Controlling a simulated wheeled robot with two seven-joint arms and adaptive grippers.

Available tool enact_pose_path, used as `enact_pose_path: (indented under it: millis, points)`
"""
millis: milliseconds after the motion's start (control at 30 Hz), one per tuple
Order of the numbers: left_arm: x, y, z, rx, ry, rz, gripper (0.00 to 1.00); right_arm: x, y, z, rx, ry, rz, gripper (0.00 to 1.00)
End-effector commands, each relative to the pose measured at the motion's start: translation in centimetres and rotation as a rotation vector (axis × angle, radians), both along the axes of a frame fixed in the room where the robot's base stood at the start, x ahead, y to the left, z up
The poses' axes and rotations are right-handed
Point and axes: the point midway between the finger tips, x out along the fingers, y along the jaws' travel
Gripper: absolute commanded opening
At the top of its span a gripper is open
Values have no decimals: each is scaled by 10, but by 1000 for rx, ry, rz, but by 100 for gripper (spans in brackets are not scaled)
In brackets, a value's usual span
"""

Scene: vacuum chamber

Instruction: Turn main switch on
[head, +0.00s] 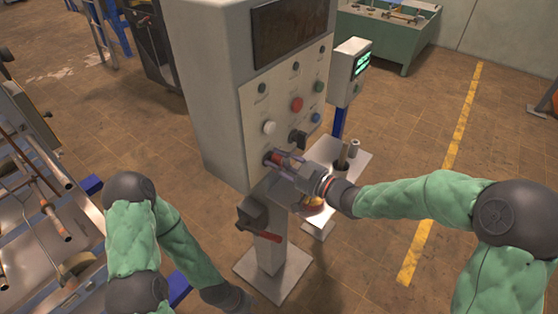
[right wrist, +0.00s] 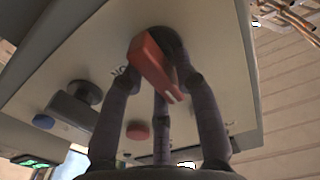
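The main switch appears to be the red handle on a dark round base, low on the left of the cabinet's front panel (head: 283,100). The red handle (right wrist: 150,65) sits between the fingers of my right gripper (right wrist: 160,85) in the right wrist view, standing out from the panel at a slant. In the head view my right gripper (head: 282,162) is at the panel's lower edge, its fingers around the switch and partly hiding it. I cannot tell whether the fingers press on the handle. My left arm comes down at the left; its gripper is not visible.
The panel also carries a red button (head: 296,104), a white button (head: 269,128), a black knob (head: 298,138) and a blue button (head: 315,118). Below stands a grey stand part with a red lever (head: 260,235). A small display box (head: 350,65) stands to the right. A metal frame is at left.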

Motion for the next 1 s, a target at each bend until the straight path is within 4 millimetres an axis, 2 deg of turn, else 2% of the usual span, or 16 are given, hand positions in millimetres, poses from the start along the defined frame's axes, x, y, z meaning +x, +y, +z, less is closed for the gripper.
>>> enact_pose_path:
  millis: [267, 467, 1000]
  points:
    - [0, 0, 2, 0, 0, 0, 40, 0, 0, 1, 7, 8, 0, 0]
    - [0, 0, 12, 0, 0, 0, 40, 0, 0, 2, 44, 60, 0, 0]
    - [0, 0, 68, 0, 0, 0, 40, 4, -3, 1, 311, 428, -1, 0]
